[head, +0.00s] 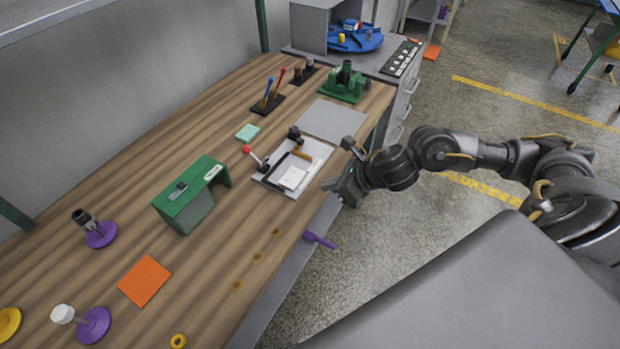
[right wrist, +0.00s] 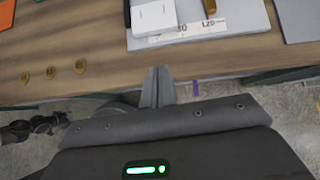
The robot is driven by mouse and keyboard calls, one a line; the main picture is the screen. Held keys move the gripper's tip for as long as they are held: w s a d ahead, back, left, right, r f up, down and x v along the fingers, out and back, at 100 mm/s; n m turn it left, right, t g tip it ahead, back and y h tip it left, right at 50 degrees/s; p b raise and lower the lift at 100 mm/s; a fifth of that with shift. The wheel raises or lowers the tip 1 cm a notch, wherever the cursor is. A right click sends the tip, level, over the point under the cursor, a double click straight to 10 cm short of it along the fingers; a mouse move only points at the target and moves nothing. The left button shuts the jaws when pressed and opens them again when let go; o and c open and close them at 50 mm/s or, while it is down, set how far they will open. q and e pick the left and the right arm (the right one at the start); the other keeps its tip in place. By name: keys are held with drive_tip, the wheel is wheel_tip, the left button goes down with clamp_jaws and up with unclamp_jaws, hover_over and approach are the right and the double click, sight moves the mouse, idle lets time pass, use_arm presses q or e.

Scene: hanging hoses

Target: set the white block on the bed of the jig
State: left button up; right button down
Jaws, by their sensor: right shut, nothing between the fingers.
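The jig (head: 314,150) is a pale grey plate with a dark fence, a black knob and a red-ball lever, at the bench's right edge. The white block (head: 292,178) appears to rest on its bed, near the front, beside the dark fence. In the right wrist view the block (right wrist: 154,17) shows just behind a scale strip on the jig's front edge (right wrist: 205,27). My right gripper (head: 328,186) is shut and empty, just off the bench edge to the right of the jig, apart from the block. It also shows in the wrist view (right wrist: 157,72). My left gripper is not in view.
A green stand (head: 190,195) stands left of the jig, and a grey plate (head: 330,120) lies behind it. A teal pad (head: 247,132) and an orange square (head: 144,281) lie on the bench. A purple handle (head: 319,240) sticks out past the front edge.

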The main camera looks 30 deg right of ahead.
sight(300, 183)
drive_tip(key=w+a, duration=0.1)
drive_tip(key=w+a+f+p, duration=0.1)
drive_tip(key=w, duration=0.1)
drive_tip(key=w+a+p, duration=0.1)
drive_tip(key=shift+w+a+f, duration=0.15)
drive_tip(key=shift+w+f, duration=0.2)
drive_tip(key=shift+w, duration=0.05)
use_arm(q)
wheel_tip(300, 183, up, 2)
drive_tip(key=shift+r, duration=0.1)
